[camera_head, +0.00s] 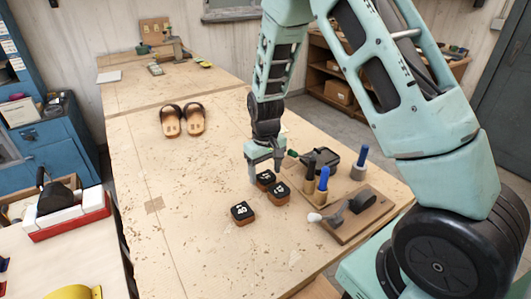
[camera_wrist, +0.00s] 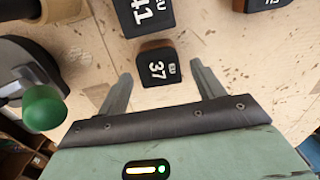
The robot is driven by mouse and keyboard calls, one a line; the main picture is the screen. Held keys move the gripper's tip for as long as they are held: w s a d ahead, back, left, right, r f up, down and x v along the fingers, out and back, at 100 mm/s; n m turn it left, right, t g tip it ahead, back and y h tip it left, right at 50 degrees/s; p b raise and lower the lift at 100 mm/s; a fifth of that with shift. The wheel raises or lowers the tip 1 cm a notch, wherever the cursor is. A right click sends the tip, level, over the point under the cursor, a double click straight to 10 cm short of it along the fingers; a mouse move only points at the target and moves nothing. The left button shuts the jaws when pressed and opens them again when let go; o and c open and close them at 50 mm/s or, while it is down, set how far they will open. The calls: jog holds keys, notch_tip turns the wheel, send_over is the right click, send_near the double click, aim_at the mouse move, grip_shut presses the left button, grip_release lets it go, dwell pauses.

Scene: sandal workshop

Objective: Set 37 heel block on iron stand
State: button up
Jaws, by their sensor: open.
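The 37 heel block (camera_wrist: 157,68), dark-topped with a brown lower part, lies on the workbench. In the head view it appears to be the block (camera_head: 265,177) directly under my gripper (camera_head: 264,168). In the wrist view my gripper (camera_wrist: 160,73) is open, with the block between and slightly beyond its fingertips. I cannot tell whether they touch it. The 41 block (camera_wrist: 150,15) lies close beside it, also in the head view (camera_head: 279,190). A dark metal device (camera_head: 342,164) and a dark form on a wooden board (camera_head: 362,200) stand right; which is the iron stand is unclear.
A third block (camera_head: 243,211) lies front left. A green knob (camera_wrist: 43,107) is near my gripper's left side in the wrist view. Sandals (camera_head: 184,120) lie farther back; the bench's left-middle is clear.

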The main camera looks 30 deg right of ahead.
notch_tip(320, 180, up, 10)
jog(key=b, duration=0.2)
jog(key=s+a+r+n+y, duration=0.1)
jog(key=s+a+r+n, duration=0.2)
jog(key=s+a, duration=0.95)
jog(key=s+a+n, duration=0.2)
jog(key=s+a, duration=0.1)
jog(key=s, duration=0.4)
jog(key=s+a+n, duration=0.2)
jog(key=s+a, duration=0.2)
jog(key=s, duration=0.3)
jog(key=shift+s+r, duration=0.35)
jog(key=shift+o, duration=0.4)
jog(key=shift+a, duration=0.1)
